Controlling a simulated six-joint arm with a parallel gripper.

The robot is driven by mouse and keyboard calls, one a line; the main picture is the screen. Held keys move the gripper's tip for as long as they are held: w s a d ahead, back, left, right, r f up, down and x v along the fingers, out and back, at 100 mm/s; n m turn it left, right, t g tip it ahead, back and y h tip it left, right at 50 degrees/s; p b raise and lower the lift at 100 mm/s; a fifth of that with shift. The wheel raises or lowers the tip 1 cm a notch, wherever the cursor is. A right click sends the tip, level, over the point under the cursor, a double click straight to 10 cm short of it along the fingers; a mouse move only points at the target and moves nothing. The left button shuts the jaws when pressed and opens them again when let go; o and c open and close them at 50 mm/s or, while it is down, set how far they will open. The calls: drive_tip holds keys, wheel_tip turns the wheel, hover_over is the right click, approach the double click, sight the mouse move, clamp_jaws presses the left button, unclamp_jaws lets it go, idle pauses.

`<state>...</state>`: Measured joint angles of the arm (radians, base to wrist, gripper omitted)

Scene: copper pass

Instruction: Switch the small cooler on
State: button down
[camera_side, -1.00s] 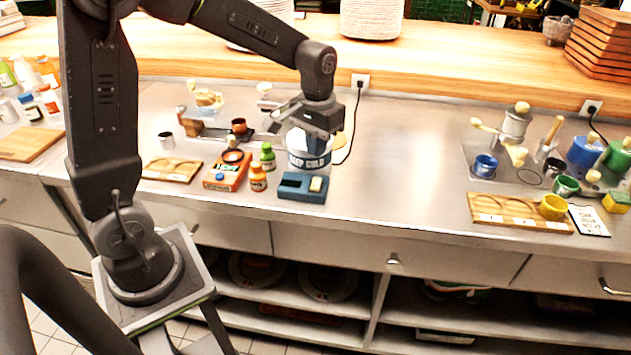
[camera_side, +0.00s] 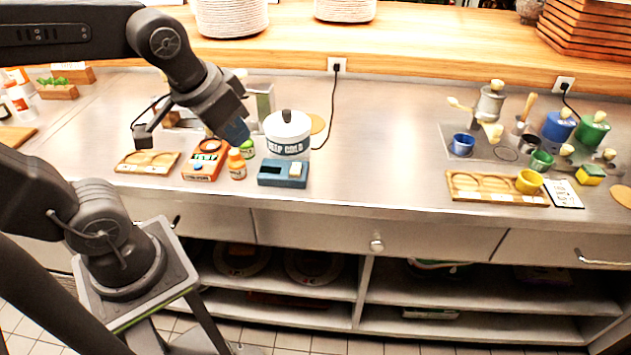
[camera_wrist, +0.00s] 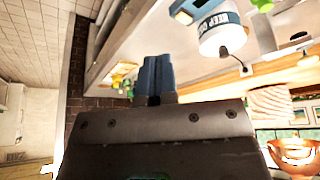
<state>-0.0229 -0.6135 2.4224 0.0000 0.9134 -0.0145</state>
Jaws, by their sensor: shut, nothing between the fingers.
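The small cooler (camera_side: 287,139) is a white tub marked "KEEP COLD" with a dark knob on its lid, standing upright on the counter. It also shows, tilted, in the wrist view (camera_wrist: 222,40). A blue box (camera_side: 272,179) with a cream rocker switch (camera_side: 296,168) lies in front of it; I cannot tell which way the rocker is set. The box shows at the top edge of the wrist view (camera_wrist: 184,10). My gripper (camera_side: 237,132) is shut and empty, in the air left of the cooler and apart from it. Its blue fingers show together in the wrist view (camera_wrist: 154,78).
Left of the box stand an orange bottle (camera_side: 236,165), a green bottle (camera_side: 247,149), an orange box (camera_side: 205,160) and a wooden tray (camera_side: 147,163). The counter right of the cooler is clear up to a group of coloured pots and a wooden rack (camera_side: 490,188).

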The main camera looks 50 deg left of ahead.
drive_tip(key=shift+s+d+t, duration=0.15)
drive_tip(key=shift+s+t, duration=0.05)
drive_tip(key=shift+s, duration=0.4)
drive_tip(key=shift+s+d+t, duration=0.15)
drive_tip(key=shift+s+t, duration=0.05)
drive_tip(key=shift+s, duration=0.4)
drive_tip(key=shift+w, duration=0.1)
drive_tip(key=m+g, duration=0.6)
drive_tip(key=m, duration=0.3)
hover_over(297, 165)
drive_tip(key=f, duration=0.2)
drive_tip(key=shift+r, duration=0.25)
wheel_tip(297, 165, down, 14)
drive_tip(key=shift+f, duration=0.1)
